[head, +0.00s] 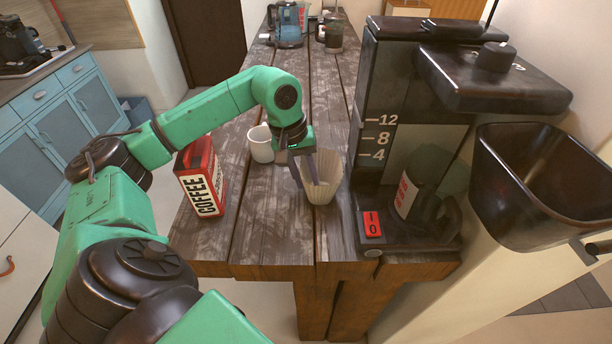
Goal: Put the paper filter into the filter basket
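The paper filter (326,187), a pale fluted cup, is upright over the wooden table, left of the coffee maker. My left gripper (305,181) points down at the filter's left rim, with its fingers overlapping the filter. I cannot tell whether the fingers are closed on the rim, or whether the filter touches the table. The filter basket (500,196) is a large black open container at the right, beside the coffee maker, with its open top facing up. My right gripper is not in view.
The black coffee maker (404,90) stands between filter and basket, with a carafe (424,190) and a red switch (372,224). A white mug (261,144) and a red coffee box (202,178) stand left. A blue kettle (288,26) and jars are far back. The table middle is clear.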

